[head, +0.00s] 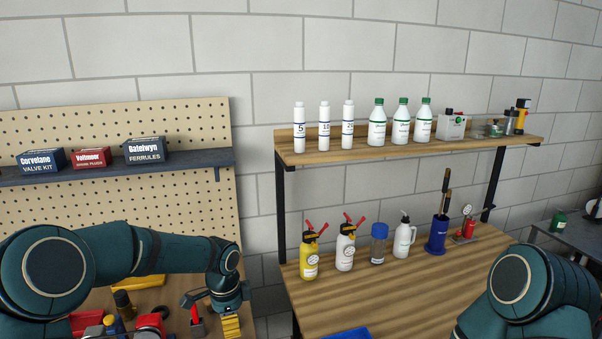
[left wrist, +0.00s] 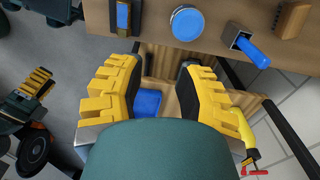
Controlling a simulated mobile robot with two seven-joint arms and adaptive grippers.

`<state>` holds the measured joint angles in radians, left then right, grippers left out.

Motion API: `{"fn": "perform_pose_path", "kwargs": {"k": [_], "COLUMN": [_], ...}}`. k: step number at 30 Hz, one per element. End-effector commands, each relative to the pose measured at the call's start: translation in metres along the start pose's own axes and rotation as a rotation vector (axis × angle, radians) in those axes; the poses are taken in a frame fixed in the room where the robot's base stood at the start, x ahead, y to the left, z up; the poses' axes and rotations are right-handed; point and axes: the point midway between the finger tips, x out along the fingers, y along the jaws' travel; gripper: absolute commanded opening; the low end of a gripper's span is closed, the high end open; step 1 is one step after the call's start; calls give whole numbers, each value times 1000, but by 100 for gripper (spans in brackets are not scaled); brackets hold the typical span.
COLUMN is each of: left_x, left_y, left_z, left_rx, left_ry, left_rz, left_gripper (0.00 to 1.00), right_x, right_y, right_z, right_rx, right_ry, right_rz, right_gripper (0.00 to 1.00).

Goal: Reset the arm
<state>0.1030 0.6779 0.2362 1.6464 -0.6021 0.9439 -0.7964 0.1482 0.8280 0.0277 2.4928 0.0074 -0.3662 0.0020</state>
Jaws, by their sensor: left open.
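My left gripper (head: 230,326) hangs at the bottom of the head view, near the right end of the pegboard bench. Only part of its yellow fingers shows there. In the left wrist view its two ribbed yellow fingers (left wrist: 160,90) stand wide apart with nothing between them. A blue tray (left wrist: 147,102) and a strip of wood show beyond the gap, lower down. My right arm (head: 525,285) is at the lower right of the head view, its gripper out of that frame. Yellow ribbed parts (left wrist: 35,85) at the left of the left wrist view look like my right gripper; their opening is unclear.
A wooden shelf (head: 410,150) holds white tubes and green-capped bottles. The wooden bench (head: 400,300) below carries spray bottles (head: 310,262), a blue-capped jar (head: 379,245) and a blue holder (head: 437,235). Tools crowd the left bench. The right bench's front is mostly clear.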

Motion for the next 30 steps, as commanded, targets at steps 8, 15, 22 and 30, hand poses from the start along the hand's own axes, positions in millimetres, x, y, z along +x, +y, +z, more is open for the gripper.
{"fn": "perform_pose_path", "kwargs": {"k": [8,15,22,30], "left_x": [89,146,172,214], "left_y": [78,154,210,235], "left_z": [-27,-27,-4,15], "left_rx": [-339,-809,-1220,-1427], "left_ry": [202,323,348,341], "left_rz": [117,208,222,196], "left_gripper": [34,34,34,34], "right_x": [0,0,0,32], "right_y": [0,0,0,11], "right_z": [-1,0,0,7], "right_rx": [-1,0,0,-2], "right_ry": [1,0,1,-7], "right_rz": [0,0,0,3], "right_gripper": [47,47,47,47]}}
